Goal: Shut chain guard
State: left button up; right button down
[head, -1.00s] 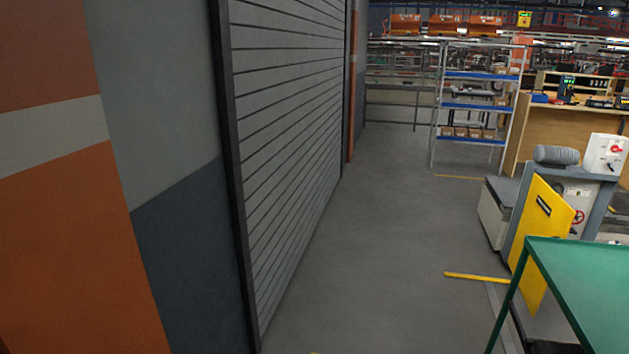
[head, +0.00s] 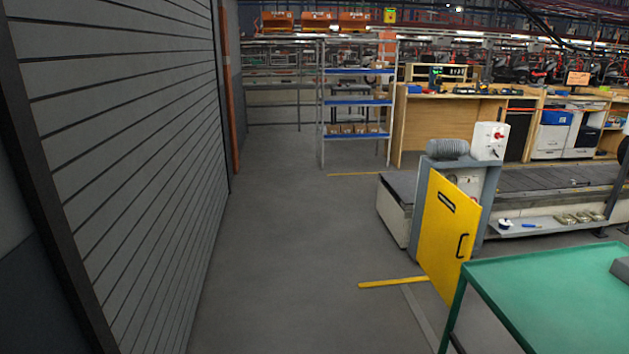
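The chain guard looks to be the yellow hinged panel (head: 445,235) on the grey drive housing (head: 486,200) at the end of the slat conveyor (head: 545,180). It stands swung out from the housing, open, with a black handle (head: 462,246) near its right edge and a dark label near its top. Part of the housing's inside shows above the panel; the rest is hidden behind it. A ribbed grey motor (head: 447,149) and a white control box (head: 489,141) with red controls sit on top. Neither of my grippers shows in the head view.
A green-topped table (head: 545,290) stands at the front right, close to the panel. Grey floor (head: 290,250) lies clear between it and the slatted shutter wall (head: 130,160) at left. A shelf rack (head: 355,115) and wooden workbench (head: 440,125) stand behind.

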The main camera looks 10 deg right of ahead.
aim_at(451, 218)
jog(key=i+z, duration=0.4)
jog(key=i+j+z, duration=0.25)
jog(key=i+z, duration=0.15)
jog(key=i, duration=0.15)
jog(key=i+j+z, duration=0.75)
jog(key=i+j, duration=0.2)
jog(key=i, duration=0.2)
